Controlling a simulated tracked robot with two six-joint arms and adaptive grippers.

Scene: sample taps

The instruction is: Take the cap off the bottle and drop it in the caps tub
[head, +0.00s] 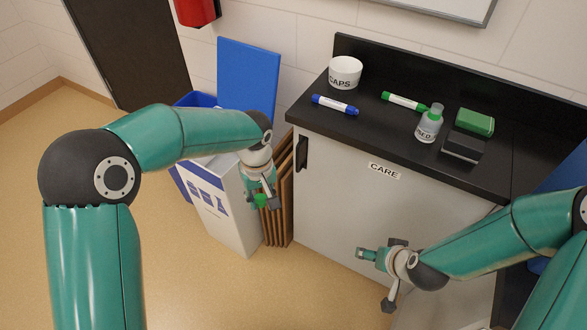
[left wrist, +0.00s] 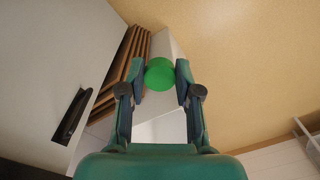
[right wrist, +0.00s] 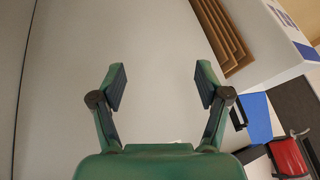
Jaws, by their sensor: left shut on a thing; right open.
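My left gripper (head: 261,202) is shut on a green cap (left wrist: 160,74), which sits between its fingertips in the left wrist view. The white caps tub (head: 345,75), lettered CAPS, stands at the back left of the black counter. The bottle (head: 428,127) stands upright on the counter to the right, with a pale label and a greyish top without a green cap. My right gripper (head: 375,279) is open and empty in front of the cabinet front; its spread fingers show in the right wrist view (right wrist: 160,88).
A blue marker (head: 335,105) lies before the tub, and a green marker (head: 404,101) lies left of the bottle. Bins and boards stand at left.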

